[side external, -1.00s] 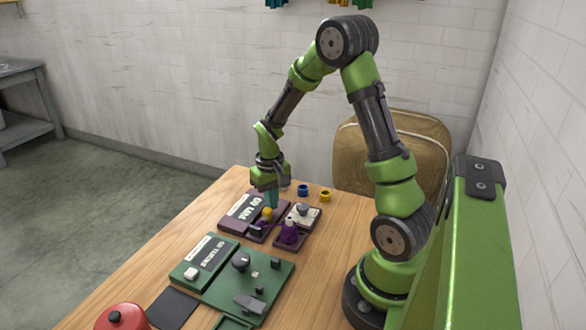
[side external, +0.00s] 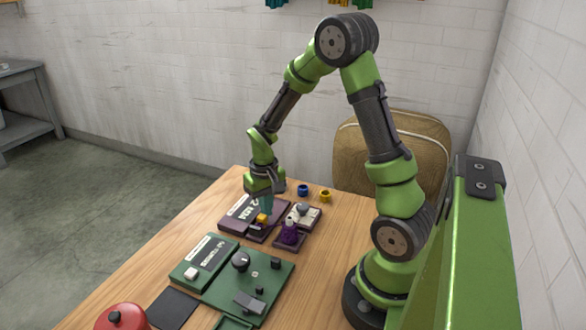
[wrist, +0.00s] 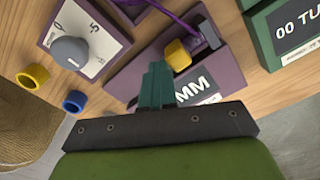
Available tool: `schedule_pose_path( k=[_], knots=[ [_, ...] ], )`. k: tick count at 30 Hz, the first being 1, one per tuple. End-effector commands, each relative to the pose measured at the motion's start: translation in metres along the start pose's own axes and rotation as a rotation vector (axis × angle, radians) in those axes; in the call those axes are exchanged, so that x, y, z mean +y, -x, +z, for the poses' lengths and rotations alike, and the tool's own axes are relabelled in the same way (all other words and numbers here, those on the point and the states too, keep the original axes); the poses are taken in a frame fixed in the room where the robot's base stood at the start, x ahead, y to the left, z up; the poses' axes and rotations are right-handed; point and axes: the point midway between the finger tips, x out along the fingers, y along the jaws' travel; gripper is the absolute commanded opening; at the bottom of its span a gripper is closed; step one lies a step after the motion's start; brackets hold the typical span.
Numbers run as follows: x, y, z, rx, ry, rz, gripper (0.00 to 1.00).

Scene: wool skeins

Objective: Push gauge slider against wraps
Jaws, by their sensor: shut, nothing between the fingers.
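The purple gauge (side external: 237,209) lies on the table, with a light "MM" label in the wrist view (wrist: 198,90). Its yellow slider (side external: 262,219) sits on the gauge's recessed track, and shows as a yellow block in the wrist view (wrist: 177,55). My gripper (side external: 267,207) is low over the gauge with its teal fingers shut and empty. The fingertips (wrist: 157,72) are right beside the slider; I cannot tell whether they touch it. Purple yarn (wrist: 175,18) runs towards the dark end of the gauge beyond the slider. The wraps themselves are too small to make out.
Blue (side external: 303,190) and yellow (side external: 325,195) rings lie behind. A green turns device (side external: 205,258) and red lidded pot (side external: 120,318) are nearer the camera. Left table edge is clear.

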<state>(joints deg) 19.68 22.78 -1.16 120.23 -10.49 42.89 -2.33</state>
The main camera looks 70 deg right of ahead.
Motion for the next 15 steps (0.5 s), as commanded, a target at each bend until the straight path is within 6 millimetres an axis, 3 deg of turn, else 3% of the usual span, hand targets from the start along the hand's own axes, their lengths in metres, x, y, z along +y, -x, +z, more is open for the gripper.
schedule_pose_path(
  k=[8,15],
  knots=[
    [0.002,0.0,-0.001,-0.004,-0.001,-0.003,0.0],
    [0.002,0.017,-0.002,0.001,0.002,-0.002,0.0]
  ],
)
